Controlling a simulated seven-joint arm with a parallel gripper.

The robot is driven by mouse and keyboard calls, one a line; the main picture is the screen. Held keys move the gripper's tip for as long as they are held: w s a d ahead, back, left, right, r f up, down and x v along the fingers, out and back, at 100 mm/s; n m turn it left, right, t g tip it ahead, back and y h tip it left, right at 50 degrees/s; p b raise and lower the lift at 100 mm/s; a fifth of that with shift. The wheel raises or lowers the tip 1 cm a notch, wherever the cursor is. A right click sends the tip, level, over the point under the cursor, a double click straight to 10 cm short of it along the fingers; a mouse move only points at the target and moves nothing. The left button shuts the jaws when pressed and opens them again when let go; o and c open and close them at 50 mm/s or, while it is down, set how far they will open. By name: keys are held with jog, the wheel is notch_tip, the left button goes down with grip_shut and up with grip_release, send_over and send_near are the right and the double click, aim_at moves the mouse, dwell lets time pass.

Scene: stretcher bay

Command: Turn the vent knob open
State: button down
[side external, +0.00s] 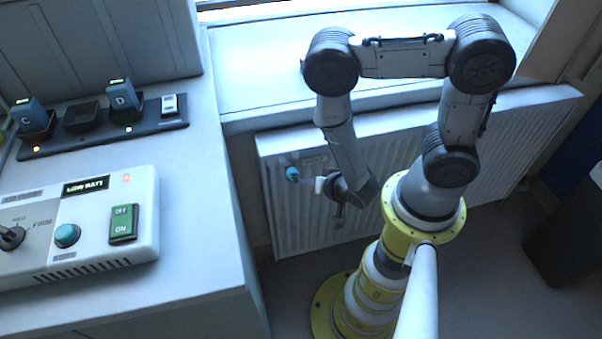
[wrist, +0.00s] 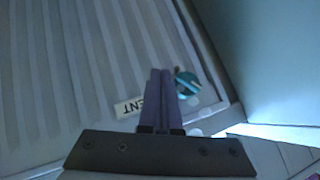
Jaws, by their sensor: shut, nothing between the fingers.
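The vent knob (side external: 292,174) is a small teal knob on the front of the white ribbed radiator (side external: 277,215), near its left end. In the wrist view the knob (wrist: 187,84) is teal with a lighter bar across it, just right of my fingertips. A white label (wrist: 128,107) reading "ENT" shows left of my fingers, which hide part of it. My gripper (side external: 339,222) is in front of the radiator, right of and lower than the knob in the side view. In the wrist view my gripper (wrist: 160,71) has its fingers together, empty. I cannot tell whether they touch anything.
A counter (side external: 195,220) at the left holds a control box (side external: 105,205) with its own teal button and a green switch. A charger strip (side external: 155,124) is behind it. A window sill (side external: 250,70) runs above the radiator. A dark bin (side external: 565,235) stands far right.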

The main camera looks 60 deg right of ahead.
dwell(0.8)
jog(key=shift+v, duration=3.7)
jog(key=w+a+r+g+y, duration=0.3)
jog(key=r+y, duration=0.2)
jog(key=s+d+r+n+g+h, duration=0.1)
jog(key=s+d+r+n, duration=0.2)
jog(key=d+r, duration=0.3)
jog(key=x, duration=1.4)
jog(key=shift+a, duration=0.45)
